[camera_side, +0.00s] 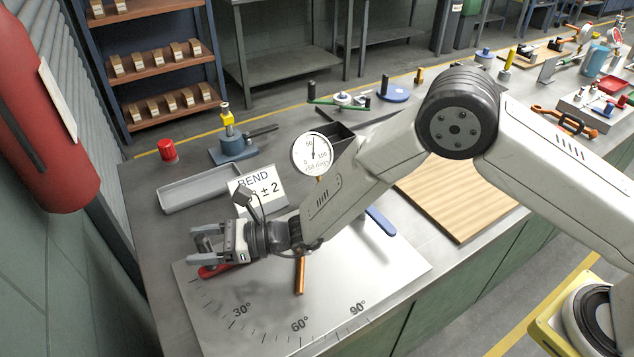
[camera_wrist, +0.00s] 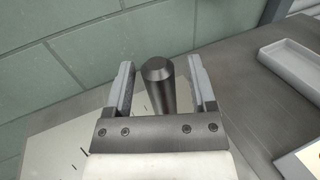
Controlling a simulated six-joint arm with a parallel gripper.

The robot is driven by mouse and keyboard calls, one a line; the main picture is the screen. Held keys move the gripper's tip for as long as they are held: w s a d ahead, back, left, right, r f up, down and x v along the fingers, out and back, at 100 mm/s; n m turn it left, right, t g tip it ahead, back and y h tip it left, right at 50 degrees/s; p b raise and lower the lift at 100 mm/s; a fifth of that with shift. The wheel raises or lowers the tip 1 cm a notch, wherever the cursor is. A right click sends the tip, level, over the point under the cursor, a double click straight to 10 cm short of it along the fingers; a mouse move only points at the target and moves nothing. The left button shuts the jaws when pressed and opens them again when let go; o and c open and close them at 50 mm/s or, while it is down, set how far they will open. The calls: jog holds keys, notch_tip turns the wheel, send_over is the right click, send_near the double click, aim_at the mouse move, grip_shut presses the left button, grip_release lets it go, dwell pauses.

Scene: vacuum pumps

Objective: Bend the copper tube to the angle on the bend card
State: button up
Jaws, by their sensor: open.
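My gripper (camera_side: 205,245) is open, low over the left part of the pale angle plate (camera_side: 345,290), which is marked 30°, 60° and 90°. In the wrist view a dark upright handle (camera_wrist: 159,88) stands between the open fingers (camera_wrist: 160,78), with a gap visible on both sides. A red part (camera_side: 213,271) shows just below my gripper. The copper tube (camera_side: 300,275) sticks out over the plate toward the front; its other end is hidden behind my arm. The white bend card (camera_side: 262,187) stands behind my gripper; it reads "BEND" and "± 2", the angle partly covered.
A blue handle (camera_side: 381,221) lies right of my forearm. A grey tray (camera_side: 200,187), a round dial gauge (camera_side: 312,154) and a red cap (camera_side: 167,150) stand behind. A wooden board (camera_side: 455,200) lies to the right. A red cylinder (camera_side: 45,110) hangs at the left wall.

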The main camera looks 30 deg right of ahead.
jog(key=shift+s+d, duration=0.15)
jog(key=shift+d, duration=0.2)
dwell(0.3)
jog(key=shift+v, duration=2.85)
jog(key=shift+s+d+r, duration=0.1)
